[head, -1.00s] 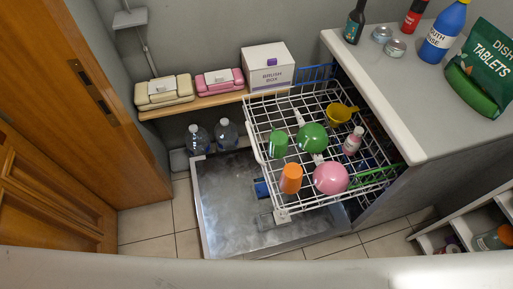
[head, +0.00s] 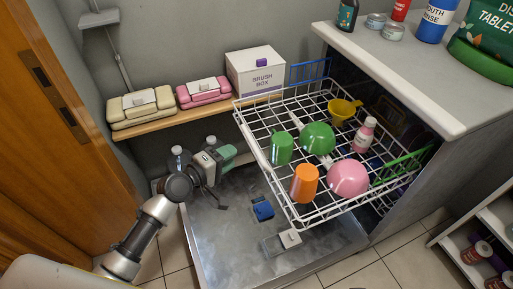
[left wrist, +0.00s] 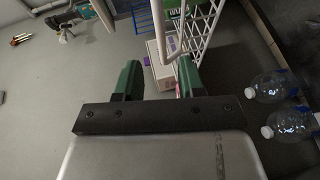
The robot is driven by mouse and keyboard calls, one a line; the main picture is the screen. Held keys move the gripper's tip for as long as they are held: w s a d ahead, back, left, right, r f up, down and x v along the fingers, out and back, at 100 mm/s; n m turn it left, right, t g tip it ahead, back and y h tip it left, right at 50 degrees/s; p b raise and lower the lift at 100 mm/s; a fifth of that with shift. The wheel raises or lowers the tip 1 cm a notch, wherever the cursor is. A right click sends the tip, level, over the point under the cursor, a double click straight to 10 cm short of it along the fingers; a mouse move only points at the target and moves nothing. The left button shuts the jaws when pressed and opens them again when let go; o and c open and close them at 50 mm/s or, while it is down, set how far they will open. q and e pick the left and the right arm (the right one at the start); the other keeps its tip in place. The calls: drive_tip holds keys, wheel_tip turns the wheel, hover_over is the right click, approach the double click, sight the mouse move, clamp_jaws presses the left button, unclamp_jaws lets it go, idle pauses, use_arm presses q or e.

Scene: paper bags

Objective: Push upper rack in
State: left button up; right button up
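The white wire upper rack (head: 258,150) is pulled out of the dishwasher, over its lowered door (head: 225,240). It holds a green cup (head: 282,148), an orange cup (head: 304,184), a green bowl (head: 318,138), a pink bowl (head: 347,179), a pink bottle (head: 364,136) and a yellow funnel (head: 342,110). My left gripper (head: 228,154) is just left of the rack's front edge, apart from it in the head view. In the left wrist view its green fingers (left wrist: 158,80) are spread and empty, with white rack bars (left wrist: 207,35) beyond them. My right gripper is not in view.
A wooden shelf (head: 165,121) behind carries a cream case (head: 140,107), a pink case (head: 203,92) and a white brush box (head: 256,74). Clear bottles (left wrist: 290,122) stand below it. The counter (head: 400,75) is above the machine. A wooden door (head: 60,190) is at left.

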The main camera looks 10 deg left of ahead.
sight(253, 142)
use_arm(q)
drive_tip(key=b+x, duration=0.1)
drive_tip(key=x, duration=0.8)
drive_tip(key=shift+w+d+f, duration=0.15)
drive_tip(key=shift+w+f, duration=0.05)
drive_tip(key=shift+w, duration=0.1)
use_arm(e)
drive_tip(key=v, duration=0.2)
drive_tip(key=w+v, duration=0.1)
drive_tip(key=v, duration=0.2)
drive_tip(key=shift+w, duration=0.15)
use_arm(q)
clamp_jaws()
